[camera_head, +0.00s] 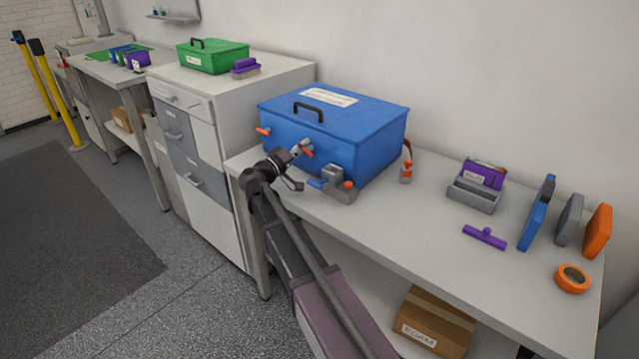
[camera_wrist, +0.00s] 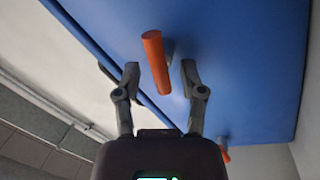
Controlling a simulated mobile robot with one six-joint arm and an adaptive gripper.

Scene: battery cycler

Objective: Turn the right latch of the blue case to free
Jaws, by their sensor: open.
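The blue case (camera_head: 345,137) stands shut on the workbench, with a black handle and a white label on its lid. Its right latch (camera_head: 308,152) is a short orange bar on the front face, partly behind my gripper. Its left latch (camera_head: 263,131) is a similar orange bar. My gripper (camera_head: 300,166) is open in front of the case by the right latch. In the wrist view, the orange right latch (camera_wrist: 156,62) shows between the two spread fingertips of my gripper (camera_wrist: 161,74). I cannot tell whether either finger touches it. The other latch (camera_wrist: 225,152) shows at the lower right.
A grey block with blue and orange parts (camera_head: 340,190) sits before the case, close to my gripper. An orange-tipped item (camera_head: 406,172) is at its right. A grey bin (camera_head: 474,194), purple tool (camera_head: 485,237) and orange tape (camera_head: 572,279) lie further right. The bench between is clear.

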